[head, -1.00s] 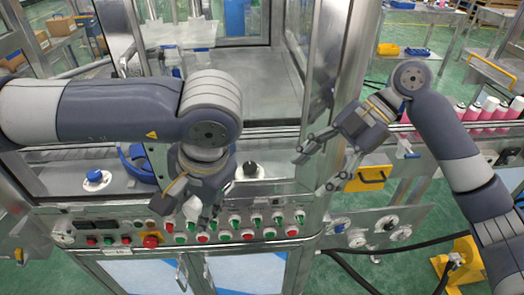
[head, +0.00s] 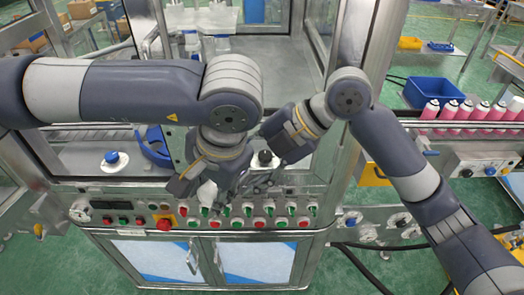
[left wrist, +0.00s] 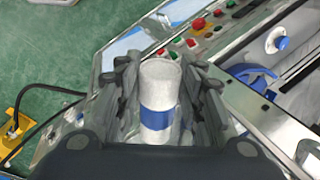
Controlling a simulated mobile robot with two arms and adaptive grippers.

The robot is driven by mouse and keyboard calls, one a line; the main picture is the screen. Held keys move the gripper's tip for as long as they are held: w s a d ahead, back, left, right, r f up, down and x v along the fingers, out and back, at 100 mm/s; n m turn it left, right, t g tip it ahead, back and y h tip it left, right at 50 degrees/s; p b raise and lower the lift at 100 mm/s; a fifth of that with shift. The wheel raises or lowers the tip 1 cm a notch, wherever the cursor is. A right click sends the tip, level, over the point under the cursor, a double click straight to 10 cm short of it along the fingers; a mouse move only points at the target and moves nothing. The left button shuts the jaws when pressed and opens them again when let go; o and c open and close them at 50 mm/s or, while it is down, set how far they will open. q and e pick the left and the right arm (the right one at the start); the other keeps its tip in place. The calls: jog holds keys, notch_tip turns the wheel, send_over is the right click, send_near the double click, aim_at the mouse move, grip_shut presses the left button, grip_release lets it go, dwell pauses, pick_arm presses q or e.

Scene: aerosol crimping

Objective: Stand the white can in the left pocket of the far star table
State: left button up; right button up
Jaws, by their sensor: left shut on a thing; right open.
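The white can (left wrist: 159,88) has a blue band low on its side. In the left wrist view it stands between the fingers of my left gripper (left wrist: 160,112), which is shut on it. In the head view my left gripper (head: 208,190) hangs above the front control panel, and only a small white part of the can (head: 207,194) shows. My right gripper (head: 258,178) is open, just right of the left one and close to it. A blue curved part (head: 155,148) lies inside the machine; I cannot tell whether it belongs to the star table. No pocket is clearly visible.
The control panel (head: 130,219) has several buttons and a red knob (head: 164,224). A blue-capped knob (head: 112,158) is at left inside the machine. Metal frame posts (head: 362,60) stand at right. Several pink cans (head: 464,112) line a conveyor, with a blue bin (head: 440,92) behind.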

jog(key=shift+x, duration=1.4)
jog(key=shift+c, duration=0.2)
jog(key=c, duration=1.1)
pick_arm(q)
jog(key=o, duration=1.2)
